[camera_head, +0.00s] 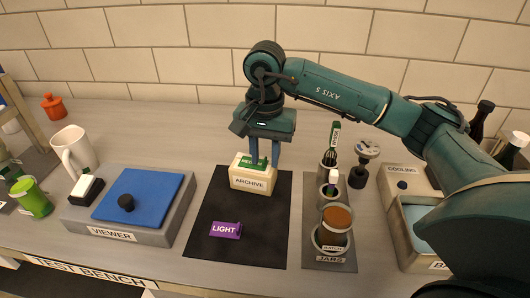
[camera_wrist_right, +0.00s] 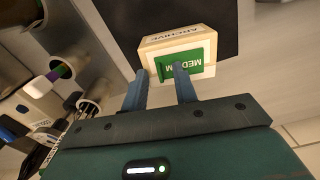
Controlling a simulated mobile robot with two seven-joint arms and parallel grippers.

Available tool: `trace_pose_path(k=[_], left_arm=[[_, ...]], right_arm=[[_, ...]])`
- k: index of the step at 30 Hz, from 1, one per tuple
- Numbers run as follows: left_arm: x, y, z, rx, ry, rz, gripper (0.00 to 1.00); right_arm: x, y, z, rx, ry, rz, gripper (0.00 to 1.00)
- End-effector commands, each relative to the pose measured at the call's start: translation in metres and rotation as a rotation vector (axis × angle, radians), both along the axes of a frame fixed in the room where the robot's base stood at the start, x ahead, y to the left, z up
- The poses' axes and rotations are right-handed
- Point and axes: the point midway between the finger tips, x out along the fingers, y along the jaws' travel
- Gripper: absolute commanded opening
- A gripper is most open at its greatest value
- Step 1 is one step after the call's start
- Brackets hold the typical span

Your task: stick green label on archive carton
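The archive carton (camera_head: 252,184) is a cream block marked ARCHIVE on the black mat. It also shows in the right wrist view (camera_wrist_right: 175,41). The green label (camera_head: 247,161), reading MEDIUM in the right wrist view (camera_wrist_right: 201,62), lies flat against the carton's top face, roughly in line with its edges. My right gripper (camera_head: 265,157) is at the carton's top; its two blue fingers stand apart, one tip overlapping the label and the other near its edge in the right wrist view (camera_wrist_right: 161,75). Nothing shows clamped between them. My left gripper is not in view.
A purple LIGHT label (camera_head: 225,230) lies on the black mat (camera_head: 262,238). The VIEWER (camera_head: 130,208) with its blue top is left. A jar rack (camera_head: 330,262) with jars is right, beside the COOLING box (camera_head: 402,184).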

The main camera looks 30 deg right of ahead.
Motion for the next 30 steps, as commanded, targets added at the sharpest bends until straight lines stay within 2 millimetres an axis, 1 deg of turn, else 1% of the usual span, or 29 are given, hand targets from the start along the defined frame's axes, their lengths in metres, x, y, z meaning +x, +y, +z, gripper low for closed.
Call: trace_pose_path(k=[7, 8, 11, 19, 21, 25, 30], left_arm=[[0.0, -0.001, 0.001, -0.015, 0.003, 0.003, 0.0], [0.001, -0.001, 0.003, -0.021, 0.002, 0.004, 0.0], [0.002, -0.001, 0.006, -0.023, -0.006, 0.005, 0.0], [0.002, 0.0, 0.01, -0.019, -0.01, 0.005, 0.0], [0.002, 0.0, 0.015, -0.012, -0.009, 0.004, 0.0], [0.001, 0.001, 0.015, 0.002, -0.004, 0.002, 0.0], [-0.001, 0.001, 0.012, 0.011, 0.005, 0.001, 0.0]], right_arm=[[0.0, 0.0, 0.001, 0.0, -0.001, 0.0, 0.28], [0.001, 0.0, 0.005, 0.001, -0.004, 0.0, 0.28], [0.001, 0.0, 0.022, 0.002, -0.006, 0.0, 0.28], [0.001, 0.0, 0.084, 0.002, -0.006, 0.0, 0.28], [0.001, 0.0, 0.101, -0.001, -0.006, -0.001, 0.28], [0.001, 0.0, 0.12, 0.0, -0.004, 0.0, 0.28], [0.0, 0.0, 0.131, 0.0, -0.001, 0.0, 0.28]])
